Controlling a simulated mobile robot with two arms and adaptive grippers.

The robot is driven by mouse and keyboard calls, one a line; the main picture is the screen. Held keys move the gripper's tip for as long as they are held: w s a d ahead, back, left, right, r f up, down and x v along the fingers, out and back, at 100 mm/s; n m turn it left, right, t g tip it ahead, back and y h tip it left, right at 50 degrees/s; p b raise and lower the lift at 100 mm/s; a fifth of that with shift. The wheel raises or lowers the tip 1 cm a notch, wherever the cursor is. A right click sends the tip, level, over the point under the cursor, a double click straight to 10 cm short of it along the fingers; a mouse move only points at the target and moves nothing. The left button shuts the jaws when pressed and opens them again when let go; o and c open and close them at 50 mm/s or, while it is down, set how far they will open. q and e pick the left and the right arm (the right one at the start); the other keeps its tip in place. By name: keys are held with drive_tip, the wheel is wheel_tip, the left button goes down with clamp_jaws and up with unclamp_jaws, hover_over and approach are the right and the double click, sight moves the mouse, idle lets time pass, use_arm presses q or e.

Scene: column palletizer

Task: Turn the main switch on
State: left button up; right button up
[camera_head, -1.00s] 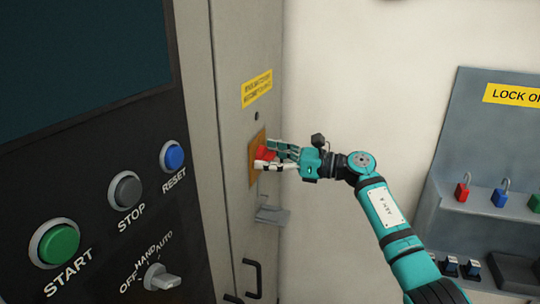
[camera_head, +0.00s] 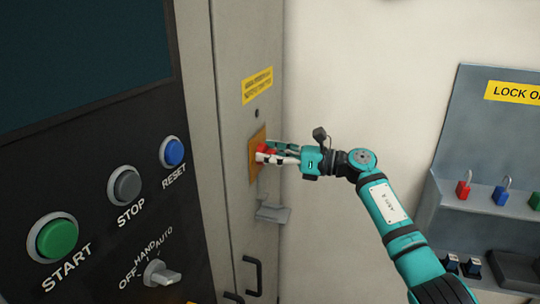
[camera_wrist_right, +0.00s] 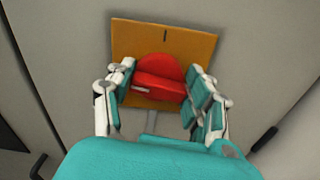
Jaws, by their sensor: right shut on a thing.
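The main switch is a red rotary handle (camera_head: 264,149) on a yellow-orange plate (camera_head: 254,166) on the grey cabinet side. In the right wrist view the red handle (camera_wrist_right: 159,80) sits in front of the orange plate (camera_wrist_right: 190,46), with a short dark mark on the plate above it. My right gripper (camera_head: 279,153) is at the handle, shut on it. In the right wrist view its fingers (camera_wrist_right: 160,98) stand on both sides of the red handle. The fingers hide part of the handle in the head view. My left gripper is not in view.
A grey metal hasp (camera_head: 272,214) sticks out below the switch, with a black door handle (camera_head: 252,276) lower down. The control panel with START (camera_head: 57,239), STOP and RESET buttons is at left. A lockout board (camera_head: 480,140) with padlocks stands at right.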

drive_tip(key=m, duration=0.3)
drive_tip(key=shift+w+d+m, duration=0.1)
drive_tip(key=shift+m, duration=0.2)
drive_tip(key=m, duration=0.3)
drive_tip(key=shift+m, duration=0.3)
drive_tip(key=m+p, duration=0.2)
drive_tip(key=m, duration=0.2)
drive_tip(key=shift+w+m, duration=0.1)
drive_tip(key=shift+m, duration=0.2)
drive_tip(key=m+p, duration=0.2)
drive_tip(key=m, duration=0.2)
drive_tip(key=shift+f, duration=0.2)
drive_tip(key=shift+f+m, duration=0.1)
drive_tip(key=shift+m, duration=0.2)
drive_tip(key=o, duration=1.1)
drive_tip(key=shift+o, duration=0.2)
drive_tip(key=shift+d, duration=0.3)
drive_tip(key=v, duration=1.1)
drive_tip(key=shift+d, duration=0.2)
